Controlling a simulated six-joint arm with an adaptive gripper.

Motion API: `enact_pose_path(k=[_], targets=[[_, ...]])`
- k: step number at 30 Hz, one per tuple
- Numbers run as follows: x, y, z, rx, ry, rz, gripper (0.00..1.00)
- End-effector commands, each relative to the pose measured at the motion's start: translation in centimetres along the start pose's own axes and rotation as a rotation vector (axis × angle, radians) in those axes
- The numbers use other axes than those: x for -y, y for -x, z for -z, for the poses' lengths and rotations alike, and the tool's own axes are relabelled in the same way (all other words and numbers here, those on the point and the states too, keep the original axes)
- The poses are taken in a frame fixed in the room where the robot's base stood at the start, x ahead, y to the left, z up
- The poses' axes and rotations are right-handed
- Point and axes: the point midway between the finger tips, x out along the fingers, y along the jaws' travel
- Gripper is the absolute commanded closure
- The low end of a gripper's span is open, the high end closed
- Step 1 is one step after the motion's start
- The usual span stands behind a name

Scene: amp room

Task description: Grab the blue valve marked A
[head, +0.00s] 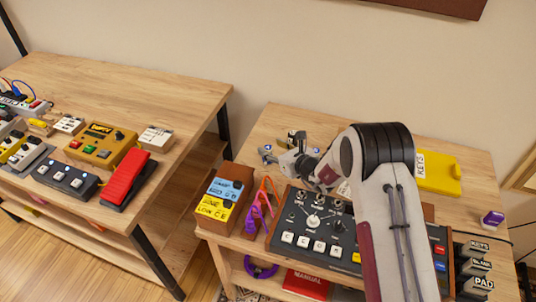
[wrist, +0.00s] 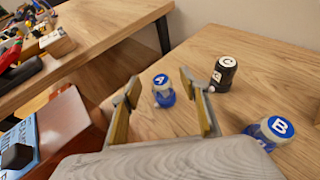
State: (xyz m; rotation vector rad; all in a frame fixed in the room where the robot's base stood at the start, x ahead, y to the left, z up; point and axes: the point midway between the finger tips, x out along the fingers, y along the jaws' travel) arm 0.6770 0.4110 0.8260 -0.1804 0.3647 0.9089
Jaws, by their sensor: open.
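The blue valve marked A (wrist: 163,92) stands upright on the wooden table, with a white letter on its blue top. In the wrist view it shows between the fingers of my gripper (wrist: 168,97), nearer the left finger. My gripper is open and empty, and whether the fingers are level with the valve I cannot tell. In the head view my gripper (head: 285,165) is at the table's back left, and the blue top of valve A (head: 267,149) shows just left of it. A blue valve marked B (wrist: 273,131) is at right, tilted or lying. A black valve marked C (wrist: 224,73) stands behind.
A wooden box with blue and yellow labels (head: 222,200) stands at the table's left edge. Purple and orange clips (head: 259,207) and a mixer panel (head: 300,222) are in front. Bare tabletop surrounds the valves.

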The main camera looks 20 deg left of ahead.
Motion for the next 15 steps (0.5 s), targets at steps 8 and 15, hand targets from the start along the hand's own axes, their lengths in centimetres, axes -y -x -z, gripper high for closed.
enact_pose_path(k=[8,15], targets=[[0.0,0.0,0.0,0.000,0.000,0.000,0.55],[0.0,-0.4,1.0,-0.001,0.000,-0.001,0.55]])
